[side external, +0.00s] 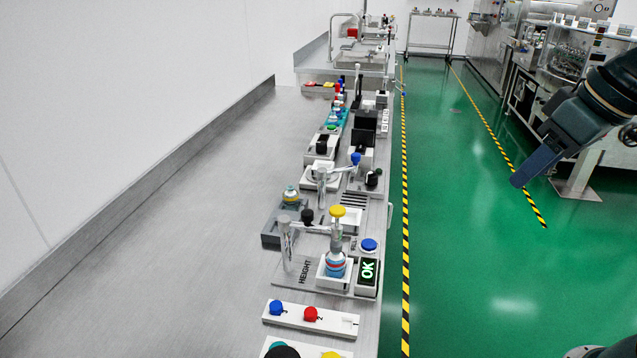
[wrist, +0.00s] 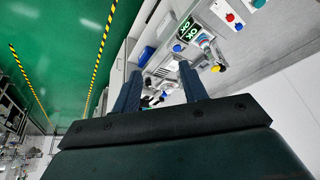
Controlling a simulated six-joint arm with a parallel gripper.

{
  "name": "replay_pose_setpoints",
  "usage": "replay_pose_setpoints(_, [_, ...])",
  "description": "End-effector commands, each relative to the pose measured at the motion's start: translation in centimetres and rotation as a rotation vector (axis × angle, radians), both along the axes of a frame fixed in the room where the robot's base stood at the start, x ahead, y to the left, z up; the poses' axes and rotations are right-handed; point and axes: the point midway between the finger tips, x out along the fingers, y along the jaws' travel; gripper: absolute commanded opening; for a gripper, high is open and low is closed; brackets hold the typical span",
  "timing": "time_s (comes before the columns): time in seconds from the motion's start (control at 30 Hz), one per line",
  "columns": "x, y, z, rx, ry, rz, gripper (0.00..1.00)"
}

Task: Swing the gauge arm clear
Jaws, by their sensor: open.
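The height gauge station (side external: 297,268) is on the bench, marked HEIGHT. Its pale gauge arm (side external: 318,229) reaches right from an upright post (side external: 286,245) to a yellow-topped gauge head (side external: 337,212). That head is over a bottle with blue and red bands (side external: 335,264) in a white holder; I cannot tell whether they touch. A green OK display (side external: 367,270) is beside it, also in the wrist view (wrist: 187,29). The yellow top shows in the wrist view (wrist: 218,68). My gripper (side external: 517,181) is open and empty, high right of the bench; its two fingers are spread in the wrist view (wrist: 160,72).
A blue button (side external: 369,245) is behind the display. A black knob (side external: 307,215) stands close to the gauge arm. A white strip with blue and red knobs (side external: 310,317) lies in front. Several other stations line the bench behind. The bench's left side is clear.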

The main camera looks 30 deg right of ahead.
Motion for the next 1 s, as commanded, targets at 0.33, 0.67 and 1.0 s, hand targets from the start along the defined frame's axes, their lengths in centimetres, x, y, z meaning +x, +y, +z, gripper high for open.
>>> replay_pose_setpoints(0.33, [7.5,3.0,3.5,0.017,0.102,0.008,0.43])
replay_pose_setpoints(0.67, [14.3,6.9,4.6,0.020,0.195,0.010,0.43])
replay_pose_setpoints(1.0, [20.6,12.0,3.5,0.009,0.289,0.009,0.43])
